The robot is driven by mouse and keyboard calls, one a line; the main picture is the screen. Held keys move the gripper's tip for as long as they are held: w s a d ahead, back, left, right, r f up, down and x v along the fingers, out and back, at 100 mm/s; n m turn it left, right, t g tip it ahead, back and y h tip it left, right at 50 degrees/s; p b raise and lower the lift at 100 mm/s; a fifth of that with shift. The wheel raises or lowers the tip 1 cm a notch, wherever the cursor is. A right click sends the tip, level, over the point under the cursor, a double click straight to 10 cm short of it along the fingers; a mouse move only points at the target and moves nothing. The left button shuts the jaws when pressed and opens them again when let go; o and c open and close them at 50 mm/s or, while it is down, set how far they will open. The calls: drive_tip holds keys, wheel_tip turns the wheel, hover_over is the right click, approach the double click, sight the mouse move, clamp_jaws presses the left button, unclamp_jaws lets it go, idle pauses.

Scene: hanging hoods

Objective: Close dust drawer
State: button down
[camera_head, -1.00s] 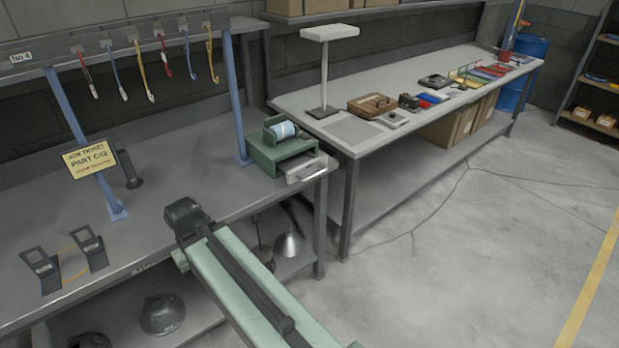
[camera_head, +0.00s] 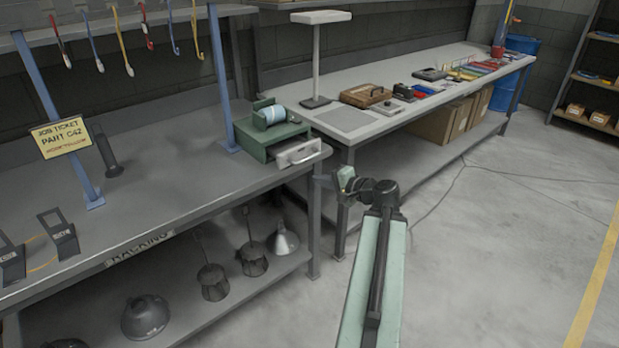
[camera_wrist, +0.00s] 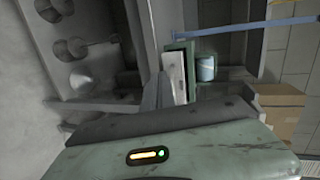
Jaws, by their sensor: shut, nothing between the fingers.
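The dust drawer (camera_head: 299,153) is a pale grey drawer with a bar handle, sticking out of the front of a small green box (camera_head: 254,140) at the right end of the near bench. It also shows in the wrist view (camera_wrist: 180,77), with the green box's rim (camera_wrist: 190,52) around it. My gripper (camera_head: 343,178) is shut and empty, to the right of the drawer front and apart from it in the head view. Its grey fingers (camera_wrist: 161,91) show close to the drawer's line of sight in the wrist view; the exact gap cannot be told.
A blue-white roll (camera_head: 269,115) lies on the green box. The near bench (camera_head: 180,195) has a lower shelf with several metal hoods (camera_head: 145,317). A second bench (camera_head: 345,121) with tools stands behind. Open floor (camera_head: 500,240) lies to the right.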

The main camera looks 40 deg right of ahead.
drive_tip(key=s+d+r+m+t+h, duration=0.1)
drive_tip(key=s+d+m, duration=0.1)
drive_tip(key=s+d, duration=0.15)
drive_tip(key=d+b+x, duration=0.1)
drive_tip(key=b+x, duration=0.2)
drive_tip(key=x, duration=1.1)
drive_tip(key=shift+w, duration=0.3)
drive_tip(key=shift+d, duration=0.1)
